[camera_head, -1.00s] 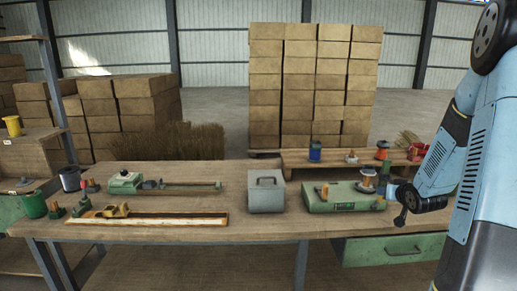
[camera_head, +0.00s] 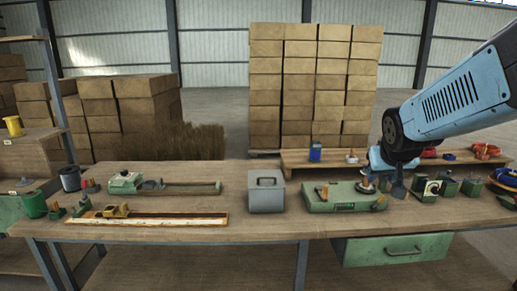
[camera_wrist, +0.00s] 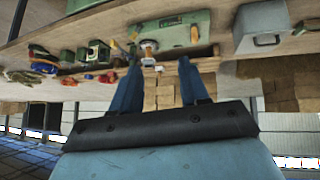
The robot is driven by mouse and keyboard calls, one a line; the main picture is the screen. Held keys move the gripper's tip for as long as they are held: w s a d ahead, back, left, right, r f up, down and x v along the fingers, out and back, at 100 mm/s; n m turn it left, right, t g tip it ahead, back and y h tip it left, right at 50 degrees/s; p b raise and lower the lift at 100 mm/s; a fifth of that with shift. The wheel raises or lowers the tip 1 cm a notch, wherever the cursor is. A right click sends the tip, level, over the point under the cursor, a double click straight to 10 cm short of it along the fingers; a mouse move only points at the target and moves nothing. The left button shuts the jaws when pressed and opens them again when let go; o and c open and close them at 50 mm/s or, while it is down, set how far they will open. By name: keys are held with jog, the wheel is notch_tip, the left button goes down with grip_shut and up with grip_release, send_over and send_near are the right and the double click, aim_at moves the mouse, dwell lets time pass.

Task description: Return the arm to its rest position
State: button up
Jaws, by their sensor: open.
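My gripper (camera_wrist: 157,72) is open, with its two blue fingers apart and nothing between them in the wrist view. In the head view my gripper (camera_head: 383,170) hangs at the right, over or in front of the right end of the green winding machine (camera_head: 337,199). It partly hides the spool there, and its fingertips are hard to make out. The machine also shows in the wrist view (camera_wrist: 178,33), beyond the fingertips, with the spool (camera_wrist: 148,46) at its end. My arm reaches in from the right edge of the head view.
The workbench (camera_head: 270,228) holds a grey metal box (camera_head: 266,195), a long wooden tray (camera_head: 150,219) and a green pot (camera_head: 33,204). Several small green devices and red parts stand at the right. Cardboard boxes (camera_head: 315,85) are stacked behind. Bare bench top lies along the front.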

jog(key=s+a+r+g+y, duration=0.1)
jog(key=s+a, duration=0.2)
jog(key=s, duration=0.4)
jog(key=s+a+r+n+g+y, duration=0.1)
jog(key=s+a, duration=0.3)
jog(key=s, duration=0.4)
jog(key=shift+s+a+r, duration=0.2)
jog(key=shift+s+r, duration=0.05)
jog(key=shift+s, duration=0.05)
